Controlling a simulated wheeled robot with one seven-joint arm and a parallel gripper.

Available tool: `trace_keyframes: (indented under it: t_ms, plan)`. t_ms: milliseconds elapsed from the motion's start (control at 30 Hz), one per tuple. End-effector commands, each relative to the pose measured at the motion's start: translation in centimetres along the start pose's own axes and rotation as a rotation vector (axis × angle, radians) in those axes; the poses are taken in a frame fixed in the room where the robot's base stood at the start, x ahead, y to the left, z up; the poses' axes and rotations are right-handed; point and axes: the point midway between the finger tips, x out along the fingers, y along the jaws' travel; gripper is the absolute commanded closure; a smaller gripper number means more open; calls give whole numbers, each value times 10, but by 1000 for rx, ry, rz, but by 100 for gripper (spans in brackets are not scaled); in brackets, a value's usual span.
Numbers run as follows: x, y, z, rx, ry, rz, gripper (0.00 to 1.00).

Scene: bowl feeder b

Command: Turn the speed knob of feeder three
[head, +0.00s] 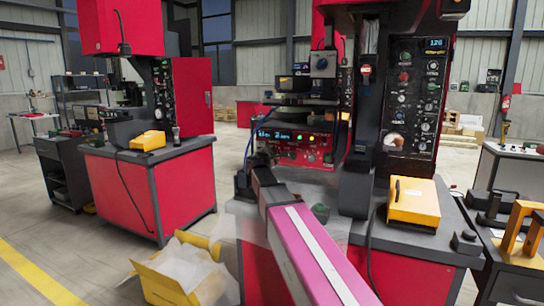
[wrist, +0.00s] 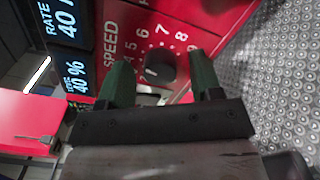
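In the wrist view a round black speed knob (wrist: 160,66) sits on a red panel (wrist: 190,20) marked SPEED, inside a ring of white numbers. My gripper (wrist: 161,72) is open, with its two green fingers apart on the left and right of the knob. A gap shows on each side; I cannot tell whether the fingertips reach past the knob's face. No feeder number is readable. In the head view the red panel with a lit display (head: 285,138) is partly hidden behind my arm, and the knob cannot be made out.
Blue displays (wrist: 72,75) reading RATE and 40 % lie left of the knob. A dotted grey surface (wrist: 275,80) lies at the right. In the head view a yellow box (head: 413,201) stands on the bench, and an open yellow carton (head: 165,284) lies on the floor.

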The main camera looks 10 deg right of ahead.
Motion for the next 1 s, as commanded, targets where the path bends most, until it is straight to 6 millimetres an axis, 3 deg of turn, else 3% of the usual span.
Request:
trace_keyframes:
  t_ms: [233, 700, 1000]
  plan:
    - [-9, 0, 0, 0, 1, 1, 40]
    - [-90, -1, 1, 0, 1, 1, 40]
    - [-108, 0, 0, 0, 0, 0, 40]
